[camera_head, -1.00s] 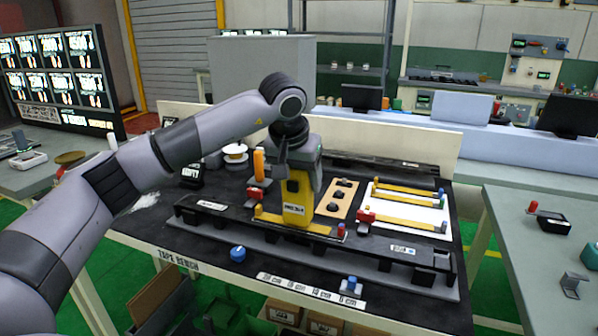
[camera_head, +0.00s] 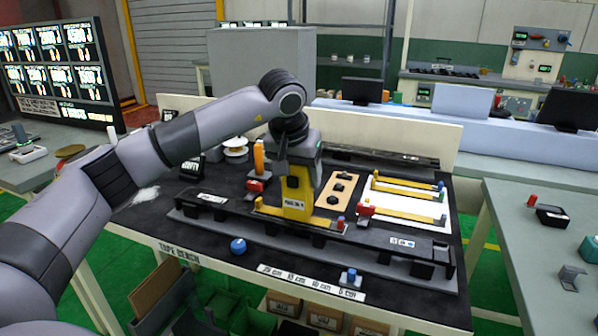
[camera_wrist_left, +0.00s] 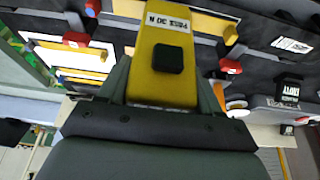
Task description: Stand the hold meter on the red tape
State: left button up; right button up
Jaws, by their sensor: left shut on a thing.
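The hold meter appears to be the yellow upright block (camera_head: 296,190) with a white label and a black knob. My left gripper (camera_head: 297,160) is shut on its upper part from above. The block stands upright in the head view, over or against a yellow strip on the long dark rail; contact at its foot is unclear. In the left wrist view the block (camera_wrist_left: 166,88) sits between the fingers of my left gripper (camera_wrist_left: 165,92). I cannot make out the red tape for certain; small red blocks (camera_head: 364,207) sit at strip ends. My right gripper is not in view.
The dark rail (camera_head: 215,213) runs along the bench. A white board (camera_head: 412,206) with yellow strips lies to the right, and a tan board (camera_head: 339,190) behind. An orange cylinder (camera_head: 259,155) stands left of the block. A blue knob (camera_head: 238,245) lies in front.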

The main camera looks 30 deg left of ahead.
pick_arm(q)
jog(key=o, duration=1)
jog(key=shift+r, duration=0.1)
jog(key=v, duration=0.7)
jog(key=shift+s, duration=0.1)
